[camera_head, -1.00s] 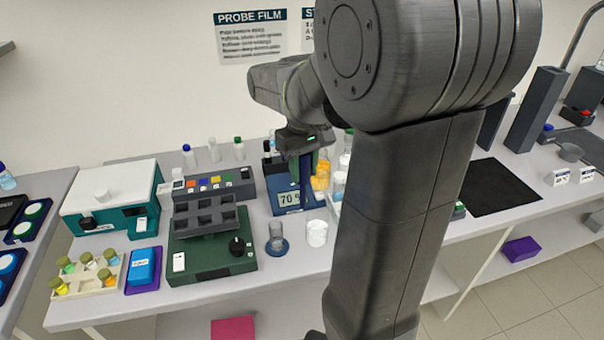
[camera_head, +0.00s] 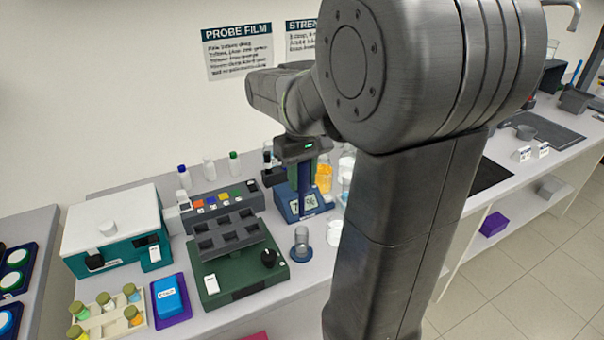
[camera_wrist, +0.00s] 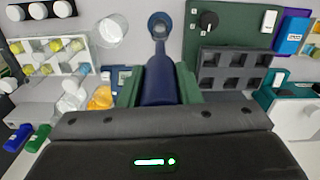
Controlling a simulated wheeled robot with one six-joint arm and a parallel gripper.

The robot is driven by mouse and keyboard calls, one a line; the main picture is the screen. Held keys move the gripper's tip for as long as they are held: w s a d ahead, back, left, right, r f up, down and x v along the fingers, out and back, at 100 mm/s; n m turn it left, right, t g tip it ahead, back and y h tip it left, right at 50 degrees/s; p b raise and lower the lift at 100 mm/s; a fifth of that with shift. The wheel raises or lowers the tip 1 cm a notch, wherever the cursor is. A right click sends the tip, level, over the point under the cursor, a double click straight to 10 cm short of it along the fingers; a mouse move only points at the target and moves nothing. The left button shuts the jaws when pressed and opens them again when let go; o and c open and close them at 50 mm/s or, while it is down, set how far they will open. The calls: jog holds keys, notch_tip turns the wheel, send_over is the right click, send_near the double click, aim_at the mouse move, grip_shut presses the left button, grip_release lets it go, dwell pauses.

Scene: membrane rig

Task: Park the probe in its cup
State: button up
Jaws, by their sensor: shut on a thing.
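My gripper (camera_wrist: 158,88) is shut on a dark blue probe (camera_wrist: 158,78); its green fingers sit on either side of the probe in the wrist view. In the head view my gripper (camera_head: 303,168) hangs above the bench, in front of the meter (camera_head: 313,207). The probe (camera_head: 304,186) points down there, overlapping the meter in the picture. A small clear cup on a blue round base (camera_head: 301,243) stands apart, nearer the front. The cup (camera_wrist: 160,20) also shows beyond the probe in the wrist view. I cannot tell where the probe's tip ends.
A white beaker (camera_head: 334,233) stands right of the cup. A green device with a dark block (camera_head: 240,281) is close on its left. Bottles with orange contents (camera_head: 323,178) stand behind, partly hidden by my arm. A little bare bench lies in front of the cup.

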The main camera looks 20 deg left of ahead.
aim_at(302, 216)
jog(key=shift+b, duration=0.4)
jog(key=shift+f, duration=0.2)
notch_tip(302, 216, down, 4)
jog(key=b, duration=0.4)
jog(key=shift+f+b, duration=2.7)
jog(key=shift+f, duration=2)
jog(key=o, duration=0.9)
jog(key=shift+o, duration=0.2)
notch_tip(302, 216, up, 14)
jog(key=shift+f, duration=0.1)
